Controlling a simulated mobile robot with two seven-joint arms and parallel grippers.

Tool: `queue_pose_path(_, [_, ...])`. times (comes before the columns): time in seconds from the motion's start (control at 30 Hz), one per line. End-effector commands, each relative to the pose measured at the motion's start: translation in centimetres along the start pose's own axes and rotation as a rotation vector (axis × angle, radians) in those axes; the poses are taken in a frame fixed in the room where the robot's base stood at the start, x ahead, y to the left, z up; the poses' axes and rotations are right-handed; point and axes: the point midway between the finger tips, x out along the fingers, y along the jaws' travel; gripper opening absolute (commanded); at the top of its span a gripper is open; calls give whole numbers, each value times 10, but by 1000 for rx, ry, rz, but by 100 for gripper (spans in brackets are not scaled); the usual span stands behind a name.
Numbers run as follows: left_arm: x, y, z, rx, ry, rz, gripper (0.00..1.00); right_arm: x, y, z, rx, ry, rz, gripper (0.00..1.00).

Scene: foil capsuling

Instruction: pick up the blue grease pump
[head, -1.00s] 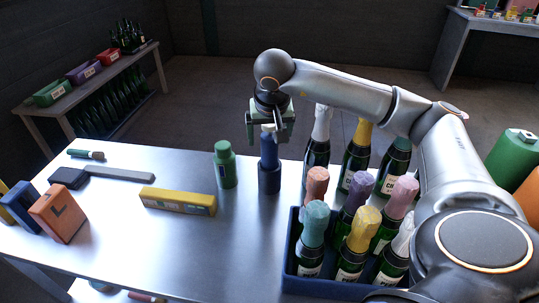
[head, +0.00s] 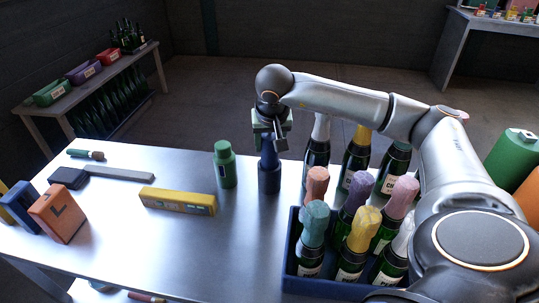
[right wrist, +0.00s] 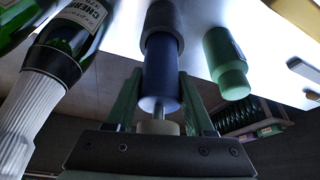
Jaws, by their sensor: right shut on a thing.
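My right gripper (head: 270,140) reaches down from above and is shut on the pump's upper part. In the right wrist view the blue pump (right wrist: 160,70) sits between the two green fingers, its dark lower part resting toward the table. A pale stem and collar show at its near end. My left gripper is in neither view.
A green bottle (head: 225,166) stands just left of the pump. Foil-topped bottles stand close on the right, several in a blue crate (head: 287,252). A yellow level (head: 177,201) lies front left. Orange (head: 60,213) and blue blocks stand at the left edge.

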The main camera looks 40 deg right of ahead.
Motion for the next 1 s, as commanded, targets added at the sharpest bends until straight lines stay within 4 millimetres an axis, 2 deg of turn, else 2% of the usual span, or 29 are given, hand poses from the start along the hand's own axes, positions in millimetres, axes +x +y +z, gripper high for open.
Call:
queue_pose_path(0.03, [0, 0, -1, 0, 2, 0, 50, 0, 0, 0, 0, 0, 0, 27])
queue_pose_path(0.2, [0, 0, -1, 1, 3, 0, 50, 0, 0, 0, 0, 0, 0, 8])
queue_pose_path(0.3, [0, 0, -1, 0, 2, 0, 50, 0, 0, 0, 0, 0, 0, 0])
queue_pose_path(0.77, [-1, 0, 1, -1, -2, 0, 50, -3, 0, -2, 1, 3, -2, 0])
queue_pose_path(0.87, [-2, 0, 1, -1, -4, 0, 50, -13, -1, -6, 2, 5, -4, 0])
queue_pose_path(1.0, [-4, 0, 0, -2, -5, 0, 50, -38, -1, -17, 2, 6, -6, 0])
